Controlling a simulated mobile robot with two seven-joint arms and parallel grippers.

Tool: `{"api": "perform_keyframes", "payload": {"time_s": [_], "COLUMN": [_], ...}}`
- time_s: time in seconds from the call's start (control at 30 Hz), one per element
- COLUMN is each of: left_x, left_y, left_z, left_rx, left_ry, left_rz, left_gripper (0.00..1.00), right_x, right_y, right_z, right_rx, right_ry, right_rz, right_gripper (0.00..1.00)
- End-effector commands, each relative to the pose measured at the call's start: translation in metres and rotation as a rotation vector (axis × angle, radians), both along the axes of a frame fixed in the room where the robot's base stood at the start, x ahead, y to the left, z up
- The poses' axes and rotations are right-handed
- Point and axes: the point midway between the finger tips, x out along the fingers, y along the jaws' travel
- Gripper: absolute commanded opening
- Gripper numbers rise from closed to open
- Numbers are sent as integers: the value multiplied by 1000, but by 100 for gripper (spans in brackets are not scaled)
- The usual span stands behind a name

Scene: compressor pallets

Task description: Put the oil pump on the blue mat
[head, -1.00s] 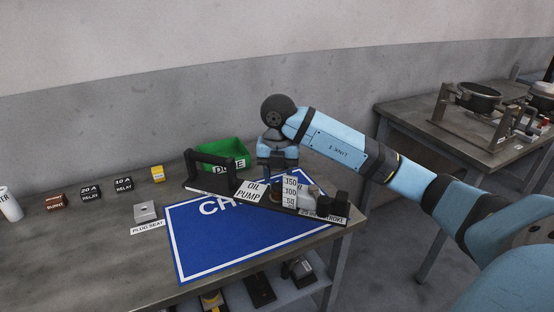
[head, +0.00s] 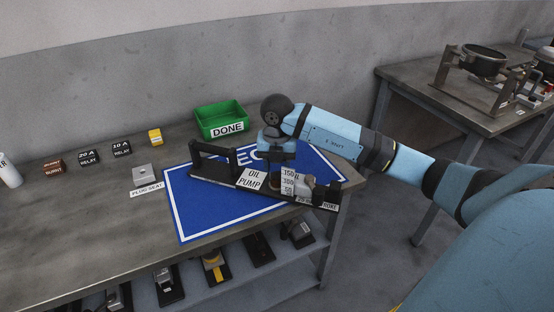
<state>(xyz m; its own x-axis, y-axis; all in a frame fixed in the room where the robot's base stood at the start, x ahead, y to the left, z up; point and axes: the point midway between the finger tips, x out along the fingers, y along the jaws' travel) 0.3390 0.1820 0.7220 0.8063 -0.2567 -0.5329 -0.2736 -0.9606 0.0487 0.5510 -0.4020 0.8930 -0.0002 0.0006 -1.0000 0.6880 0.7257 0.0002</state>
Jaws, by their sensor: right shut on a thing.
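The oil pump (head: 251,179) is a long black base with a black handle at its left end, a white OIL PUMP label and a numbered white plate. My right gripper (head: 277,163) is shut on the oil pump from above, near its middle. The pump is over the blue mat (head: 213,219), a blue sheet with a white border and partly hidden white letters. My left gripper is not in view.
A green DONE bin (head: 219,121) stands behind the mat. A PLUG SEAT block (head: 142,175), small relays (head: 122,149) and a yellow part (head: 155,137) are left of it. Several pump-like units (head: 213,268) sit on the shelf below. Another table (head: 400,84) is at right.

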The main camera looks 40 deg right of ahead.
Motion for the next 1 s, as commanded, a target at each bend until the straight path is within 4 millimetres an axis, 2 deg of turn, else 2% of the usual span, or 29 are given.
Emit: {"api": "perform_keyframes", "payload": {"time_s": [0.2, 0.23, 0.33, 0.57, 0.7, 0.87, 1.0], "left_x": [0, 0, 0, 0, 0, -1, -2], "left_y": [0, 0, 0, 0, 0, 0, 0], "left_z": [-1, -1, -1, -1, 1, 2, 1], "left_rx": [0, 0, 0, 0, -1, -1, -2], "left_ry": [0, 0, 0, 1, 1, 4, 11], "left_rz": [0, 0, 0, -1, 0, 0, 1], "left_gripper": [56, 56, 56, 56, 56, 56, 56], "right_x": [1, 0, 0, 0, 0, 1, 1], "right_y": [0, 0, 0, 0, 0, 0, 0], "right_z": [-1, -3, -2, -2, 5, 31, 63], "right_rx": [0, -1, -1, 0, -1, -1, -1], "right_ry": [-3, 1, 1, 0, -1, -4, -4], "right_rz": [-1, 0, 0, 0, 0, -1, 0], "right_gripper": [0, 45, 68, 68, 68, 68, 68]}}
